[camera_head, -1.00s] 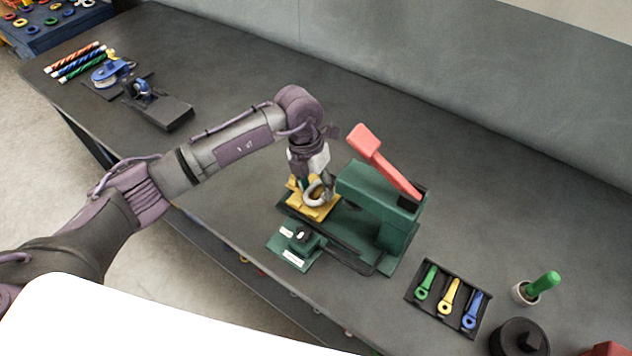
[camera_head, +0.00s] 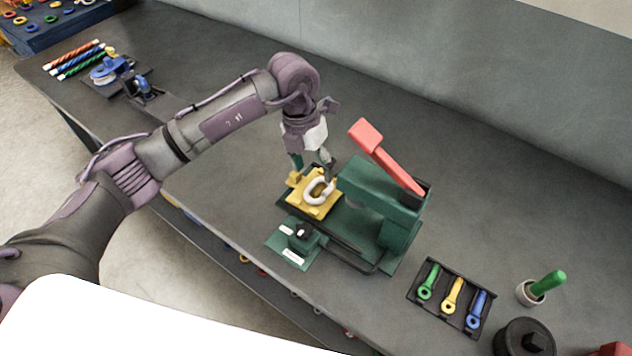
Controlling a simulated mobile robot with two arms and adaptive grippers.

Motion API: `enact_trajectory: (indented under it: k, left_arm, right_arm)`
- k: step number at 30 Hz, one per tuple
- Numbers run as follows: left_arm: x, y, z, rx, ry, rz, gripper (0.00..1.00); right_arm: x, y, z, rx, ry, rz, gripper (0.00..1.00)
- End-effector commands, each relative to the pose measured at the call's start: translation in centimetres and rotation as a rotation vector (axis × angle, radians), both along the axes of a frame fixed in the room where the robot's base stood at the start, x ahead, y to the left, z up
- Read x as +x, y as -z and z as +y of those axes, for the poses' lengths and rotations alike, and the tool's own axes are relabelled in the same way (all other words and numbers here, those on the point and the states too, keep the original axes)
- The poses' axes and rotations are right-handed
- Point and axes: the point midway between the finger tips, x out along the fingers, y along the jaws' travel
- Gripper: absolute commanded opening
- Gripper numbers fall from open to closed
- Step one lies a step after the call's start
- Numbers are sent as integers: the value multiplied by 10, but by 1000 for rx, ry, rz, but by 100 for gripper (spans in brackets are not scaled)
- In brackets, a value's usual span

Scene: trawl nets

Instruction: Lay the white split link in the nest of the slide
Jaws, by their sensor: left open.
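The white split link (camera_head: 317,192) lies on the yellow nest of the slide (camera_head: 303,207), at the left end of the green press (camera_head: 372,196) with its red lever. It looks flat there, though I cannot tell how exactly it sits in the nest. My left gripper (camera_head: 311,164) is open just above and behind the link, fingers pointing down, apart from it as far as I can see. My right gripper is not in view.
A black tray (camera_head: 440,304) with green, yellow and blue eyed tools stands right of the press. A cup with a green-handled tool (camera_head: 542,287) and a black round block (camera_head: 522,340) are further right. Striped rods (camera_head: 75,62) lie far left. The bench behind the press is clear.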

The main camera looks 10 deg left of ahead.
Motion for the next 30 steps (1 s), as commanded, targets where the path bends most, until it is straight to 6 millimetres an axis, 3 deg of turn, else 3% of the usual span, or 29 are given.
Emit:
enact_trajectory:
  k: [6, 12, 30]
  left_arm:
    - [3, -41, 8, 0, 0, -3, 67]
    - [4, -63, 11, 0, 0, -1, 67]
    - [4, -67, 12, 0, 0, 1, 67]
  right_arm:
    - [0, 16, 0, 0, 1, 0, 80]
    - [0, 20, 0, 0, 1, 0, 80]
    - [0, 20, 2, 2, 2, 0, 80]
